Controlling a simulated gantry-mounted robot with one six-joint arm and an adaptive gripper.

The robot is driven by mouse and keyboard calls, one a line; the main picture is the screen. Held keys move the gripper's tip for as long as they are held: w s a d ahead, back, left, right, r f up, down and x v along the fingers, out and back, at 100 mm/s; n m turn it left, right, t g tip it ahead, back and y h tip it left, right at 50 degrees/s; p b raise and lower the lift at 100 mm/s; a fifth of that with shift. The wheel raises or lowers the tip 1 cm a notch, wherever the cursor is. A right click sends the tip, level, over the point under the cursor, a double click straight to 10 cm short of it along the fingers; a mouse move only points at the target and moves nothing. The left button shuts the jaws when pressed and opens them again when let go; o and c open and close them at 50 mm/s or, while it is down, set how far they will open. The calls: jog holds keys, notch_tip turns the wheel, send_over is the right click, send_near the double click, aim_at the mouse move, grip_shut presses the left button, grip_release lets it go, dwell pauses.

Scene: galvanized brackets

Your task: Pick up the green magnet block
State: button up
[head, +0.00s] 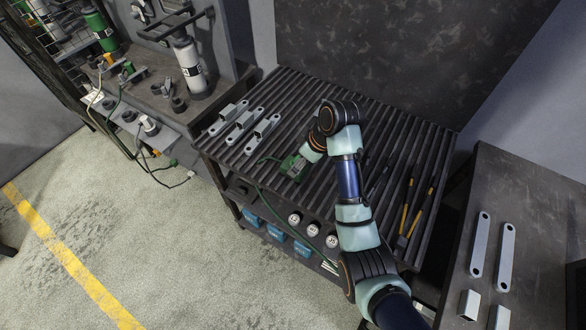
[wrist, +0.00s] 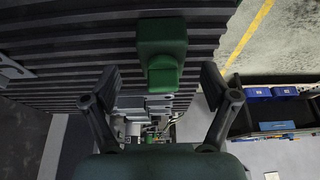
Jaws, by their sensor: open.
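The green magnet block (wrist: 162,42) is on the dark slatted tabletop in the wrist view, with a wider body and a smaller part towards my gripper. My gripper (wrist: 160,82) is open. Its two dark fingers stand apart, left and right of the block's line, and nothing is held between them. The block appears ahead of the fingertips; the distance is hard to judge. In the head view, a small green shape shows at the end of my arm (head: 293,167). There I cannot separate block from gripper.
Grey brackets (head: 240,126) lie on the slatted table (head: 400,130) at its left. Yellow-and-black tools (head: 407,205) lie on its right. Cans (head: 312,229) and blue bins (head: 275,234) sit below. A side table (head: 535,210) holds more metal parts. A green cable hangs over the front edge.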

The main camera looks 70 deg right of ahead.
jog(key=b+x, duration=0.2)
jog(key=x, duration=0.3)
jog(key=shift+w+a, duration=0.15)
jog(key=shift+r, duration=0.1)
jog(key=shift+c, duration=0.3)
grip_shut()
